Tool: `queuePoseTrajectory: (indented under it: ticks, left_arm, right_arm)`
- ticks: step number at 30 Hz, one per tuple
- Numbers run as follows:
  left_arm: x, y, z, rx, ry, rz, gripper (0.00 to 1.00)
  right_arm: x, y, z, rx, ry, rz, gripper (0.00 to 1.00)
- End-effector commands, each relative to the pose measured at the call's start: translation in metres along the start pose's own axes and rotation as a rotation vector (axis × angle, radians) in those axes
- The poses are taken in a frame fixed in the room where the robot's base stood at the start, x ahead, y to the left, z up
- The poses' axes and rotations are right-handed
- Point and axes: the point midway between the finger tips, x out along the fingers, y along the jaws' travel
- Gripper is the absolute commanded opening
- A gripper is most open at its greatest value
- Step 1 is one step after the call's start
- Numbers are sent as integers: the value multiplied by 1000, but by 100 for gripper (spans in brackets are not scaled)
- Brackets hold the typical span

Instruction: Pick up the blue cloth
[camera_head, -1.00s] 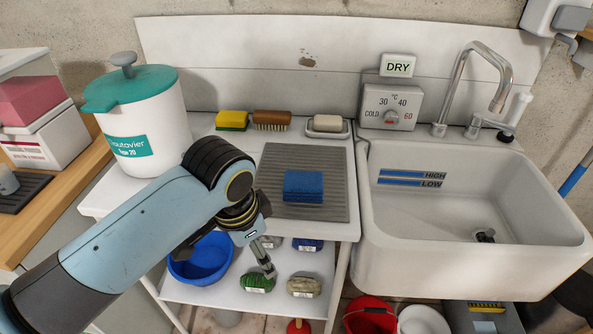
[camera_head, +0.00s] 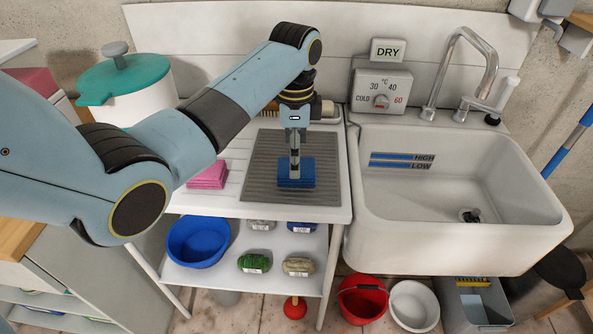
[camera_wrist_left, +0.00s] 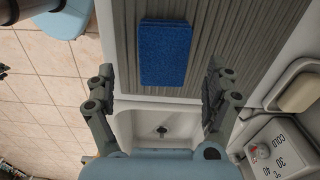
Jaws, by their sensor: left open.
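The blue cloth (camera_head: 295,173) is a folded stack lying flat on the grey ribbed mat (camera_head: 262,190) beside the sink. My left gripper (camera_head: 294,165) points down over it in the head view, and its fingers hide part of the cloth. In the left wrist view the cloth (camera_wrist_left: 165,53) lies beyond and between the two open fingers (camera_wrist_left: 160,90). Nothing is held between them. Whether the fingertips touch the cloth cannot be told. My right gripper is not in view.
The white sink (camera_head: 455,240) is right of the mat. A pink folded cloth (camera_head: 207,175) lies to the left. A white pot with a teal lid (camera_head: 125,80) stands behind my arm. The soap dish (camera_wrist_left: 297,93) shows in the wrist view.

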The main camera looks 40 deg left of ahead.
Motion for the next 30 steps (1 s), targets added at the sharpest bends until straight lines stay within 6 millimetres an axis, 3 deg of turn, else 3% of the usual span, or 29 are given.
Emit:
queuePoseTrajectory:
  ticks: [12, 20, 30]
  left_arm:
    - [52, -4, -2, -1, 0, 1, 87]
    - [55, -4, -2, -1, 1, -1, 87]
    - [54, -4, -2, -1, 1, -1, 43]
  right_arm:
    - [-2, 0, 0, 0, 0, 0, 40]
    - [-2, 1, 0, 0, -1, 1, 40]
    - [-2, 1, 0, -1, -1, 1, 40]
